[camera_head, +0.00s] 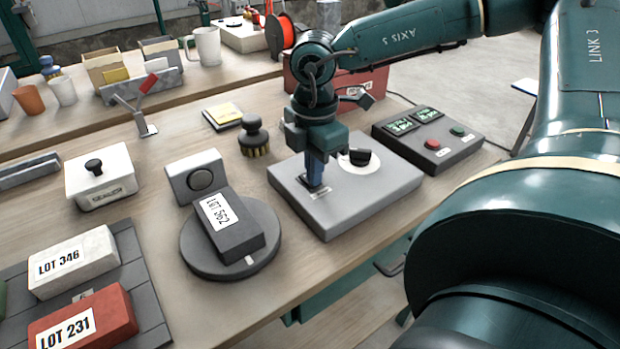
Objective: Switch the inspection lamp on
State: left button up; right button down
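A grey control box (349,204) sits on the bench with a black round knob (359,157) on a white dial and a dark slot or switch plate at its left. My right gripper (316,183) points straight down over that plate, its blue fingers close together with nothing visible between them. The fingertips are at or just above the plate; contact cannot be told, and they hide most of the switch. A pale block with a round dark lens-like face (200,179), possibly the lamp, stands behind the turntable; no glow shows. My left gripper is not in view.
A dark block labelled LOT 562 (232,225) lies on a round grey turntable (207,262). A dark button box (455,153) with green displays stands right of the control box. Lot blocks occupy the front left.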

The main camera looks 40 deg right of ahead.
jog(key=shift+r, duration=0.35)
jog(key=shift+r+p, duration=1.15)
jog(key=shift+r, duration=2)
